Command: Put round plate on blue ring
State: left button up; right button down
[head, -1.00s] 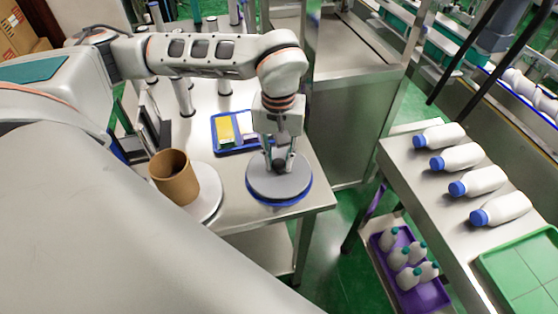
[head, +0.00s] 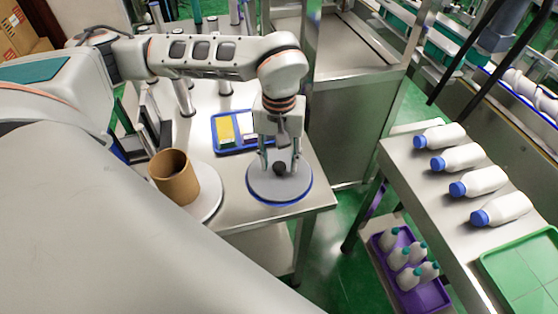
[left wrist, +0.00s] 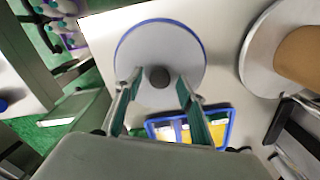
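The round plate (head: 268,186) is a grey disc with a dark knob (head: 279,168) at its middle. It lies on the blue ring (head: 282,204), whose rim shows around the plate's edge. In the left wrist view the plate (left wrist: 160,45) also sits inside the thin blue edge of the ring (left wrist: 205,48). My left gripper (head: 279,169) is right above the plate. Its fingers stand apart on either side of the knob, with gaps between, so it is open and holds nothing. My right gripper is not in view.
A brown cylinder (head: 176,180) stands on a white disc (head: 211,196) to the left. A blue tray (head: 232,151) with a yellow item lies behind the plate. White bottles (head: 462,157) lie on a separate bench at the right. The table's front right edge is close to the ring.

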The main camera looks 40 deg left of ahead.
aim_at(279, 165)
pick_arm(q)
notch_tip(279, 165, up, 12)
jog(key=p, duration=0.1)
jog(key=shift+f, duration=0.25)
dwell(0.5)
